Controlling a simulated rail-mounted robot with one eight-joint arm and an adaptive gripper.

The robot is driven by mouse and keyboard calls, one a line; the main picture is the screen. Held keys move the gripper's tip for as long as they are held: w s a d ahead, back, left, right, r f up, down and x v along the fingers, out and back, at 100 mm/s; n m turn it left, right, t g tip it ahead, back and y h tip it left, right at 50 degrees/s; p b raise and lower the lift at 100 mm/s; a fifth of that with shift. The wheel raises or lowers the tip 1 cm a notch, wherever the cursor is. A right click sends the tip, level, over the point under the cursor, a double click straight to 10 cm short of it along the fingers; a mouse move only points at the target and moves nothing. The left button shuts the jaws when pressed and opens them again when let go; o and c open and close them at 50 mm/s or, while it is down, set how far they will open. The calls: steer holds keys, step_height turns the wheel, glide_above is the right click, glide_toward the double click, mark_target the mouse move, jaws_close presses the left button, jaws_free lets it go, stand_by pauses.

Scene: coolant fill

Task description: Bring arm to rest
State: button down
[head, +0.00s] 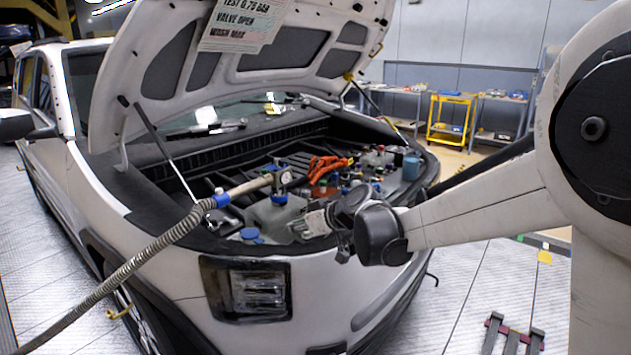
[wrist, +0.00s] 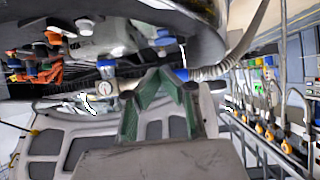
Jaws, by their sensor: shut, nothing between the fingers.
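My arm reaches in from the right in the head view. My gripper (head: 318,223) is over the front of the open engine bay, to the right of the hose fitting. In the wrist view my gripper (wrist: 158,74) shows its greenish fingers close together, with nothing held between them. The fill fitting (head: 280,180) with blue parts and a round gauge stands upright on the bay and joins the grey ribbed hose (head: 150,262). The fitting also shows in the wrist view (wrist: 108,86), near the fingertips. Whether my gripper touches anything in the bay I cannot tell.
The raised hood (head: 250,50) hangs over the bay, held by thin struts (head: 165,150); a sign (head: 243,22) hangs on it. Orange cables (head: 325,168) and several caps sit nearby. A yellow cart (head: 450,118) stands at the back. The floor right of the car is mostly clear.

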steer(key=s+d+m+h, duration=0.4)
steer(key=s+d+m, duration=0.1)
steer(key=s+d, duration=0.9)
steer(key=s+d+m+h, duration=0.5)
steer(key=s+d, duration=0.9)
steer(key=s, duration=0.7)
steer(key=shift+s+d, duration=0.2)
steer(key=shift+r, duration=0.1)
